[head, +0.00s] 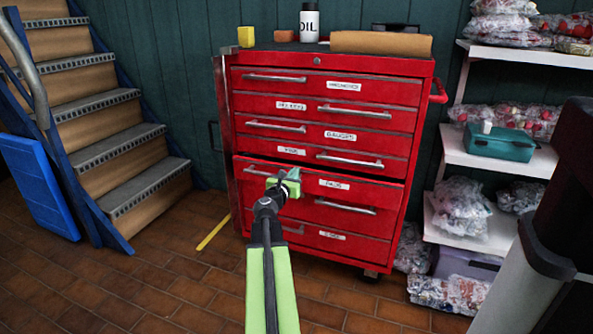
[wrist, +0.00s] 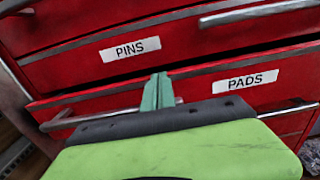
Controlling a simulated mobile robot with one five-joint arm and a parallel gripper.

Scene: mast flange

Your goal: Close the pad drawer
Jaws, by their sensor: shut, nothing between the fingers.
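The pad drawer (head: 310,179), labelled PADS, is in the lower half of the red tool cabinet (head: 318,60). Its front stands slightly proud, with a dark gap along its top edge. The wrist view shows its PADS label (wrist: 245,82) and the left part of its bar handle (wrist: 65,122). My gripper (head: 291,180) is shut and empty in front of this drawer, left of the label. In the wrist view my gripper (wrist: 158,82) overlaps the right end of the handle and hides part of it. I cannot tell whether the fingertips touch the drawer.
The PINS drawer (head: 320,152) above looks closed. An oil bottle (head: 309,22), a yellow block (head: 246,36) and a cardboard box (head: 380,43) stand on the cabinet. Stairs (head: 120,130) rise at left; shelves (head: 485,155) with bagged goods stand at right. Brown tiled floor (head: 175,285) is open at front left.

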